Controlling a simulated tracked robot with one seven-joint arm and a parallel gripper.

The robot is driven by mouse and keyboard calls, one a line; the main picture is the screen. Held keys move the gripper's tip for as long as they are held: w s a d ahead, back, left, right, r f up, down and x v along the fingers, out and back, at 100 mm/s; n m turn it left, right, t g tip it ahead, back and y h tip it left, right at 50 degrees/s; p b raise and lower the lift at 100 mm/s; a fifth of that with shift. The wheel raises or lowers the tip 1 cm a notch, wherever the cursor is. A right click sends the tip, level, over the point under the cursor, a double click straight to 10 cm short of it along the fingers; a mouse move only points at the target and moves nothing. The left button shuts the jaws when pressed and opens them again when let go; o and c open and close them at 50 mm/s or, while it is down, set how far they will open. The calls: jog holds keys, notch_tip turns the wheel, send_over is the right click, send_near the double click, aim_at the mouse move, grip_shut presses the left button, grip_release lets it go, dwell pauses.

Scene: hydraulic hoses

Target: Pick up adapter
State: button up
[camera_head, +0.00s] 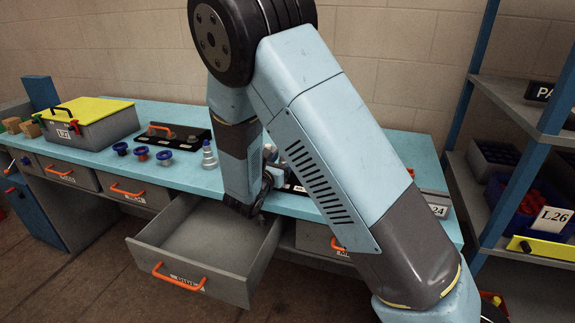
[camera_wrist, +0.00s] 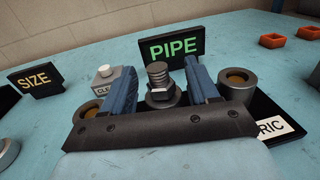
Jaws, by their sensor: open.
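In the wrist view, a grey metal adapter (camera_wrist: 158,75) with a threaded top and a hex collar stands upright. My gripper (camera_wrist: 160,68) is open, with one blue finger on each side of it. I cannot tell whether either finger touches it. In the head view, my gripper (camera_head: 264,184) is low over the blue workbench (camera_head: 180,177), mostly hidden by my arm. The adapter cannot be made out there.
Ring-shaped fittings (camera_wrist: 237,84) stand on both sides of my gripper. A PIPE sign (camera_wrist: 172,47) stands close behind, and a SIZE sign (camera_wrist: 40,80) at left. An open drawer (camera_head: 170,285) juts from the bench front. A shelf rack (camera_head: 528,112) stands at right.

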jog(key=shift+w+d, duration=0.1)
jog(key=shift+w, duration=0.1)
grip_shut()
dwell(0.4)
